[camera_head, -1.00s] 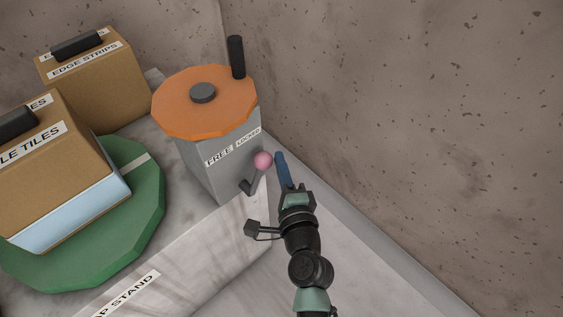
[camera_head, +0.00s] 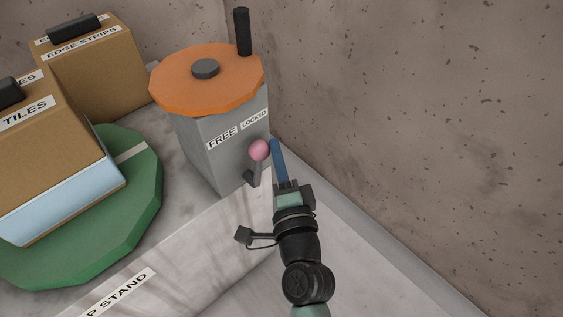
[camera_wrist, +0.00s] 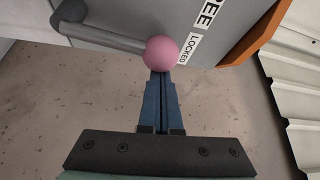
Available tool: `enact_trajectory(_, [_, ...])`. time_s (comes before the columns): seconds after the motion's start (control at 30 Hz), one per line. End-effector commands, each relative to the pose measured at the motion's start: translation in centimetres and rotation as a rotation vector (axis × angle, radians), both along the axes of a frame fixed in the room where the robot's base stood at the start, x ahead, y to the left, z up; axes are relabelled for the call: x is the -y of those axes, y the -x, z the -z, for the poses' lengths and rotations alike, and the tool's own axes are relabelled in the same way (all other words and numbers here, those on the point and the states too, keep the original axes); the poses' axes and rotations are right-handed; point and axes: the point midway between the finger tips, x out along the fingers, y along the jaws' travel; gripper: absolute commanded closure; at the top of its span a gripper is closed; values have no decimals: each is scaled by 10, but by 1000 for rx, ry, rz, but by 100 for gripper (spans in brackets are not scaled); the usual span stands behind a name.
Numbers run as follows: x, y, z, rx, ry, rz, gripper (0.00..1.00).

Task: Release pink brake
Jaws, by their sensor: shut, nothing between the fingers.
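The pink brake knob (camera_head: 259,150) sits on the end of a short grey lever (camera_head: 253,177) on the front of a grey box (camera_head: 209,152) with an orange top (camera_head: 185,82). In the head view the knob is below the labels FREE (camera_head: 222,139) and LOCKED (camera_head: 254,119), roughly between them. In the wrist view the knob (camera_wrist: 162,53) is close to the LOCKED label (camera_wrist: 188,48). My gripper (camera_head: 272,143) has its blue fingers together and empty, just right of the knob. In the wrist view its fingertips (camera_wrist: 160,75) meet the knob's edge; contact is unclear.
A black upright handle (camera_head: 242,32) stands on the orange top. A green turntable (camera_head: 142,207) holding boxes (camera_head: 45,150) is at left. The stone wall (camera_head: 420,120) rises close on the right. A small camera-like part on my wrist juts left.

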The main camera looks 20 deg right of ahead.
Motion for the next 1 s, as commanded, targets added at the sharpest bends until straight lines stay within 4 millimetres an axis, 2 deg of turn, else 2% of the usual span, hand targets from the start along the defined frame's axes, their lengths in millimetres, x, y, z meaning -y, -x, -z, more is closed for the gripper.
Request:
enact_trajectory(0.03, [-6, 1, 10, 17, 42, -4, 100])
enact_trajectory(0.5, [-40, 14, 5, 138, 374, -2, 100])
enact_trajectory(1.0, [-55, 20, 1, 190, 525, 0, 100])
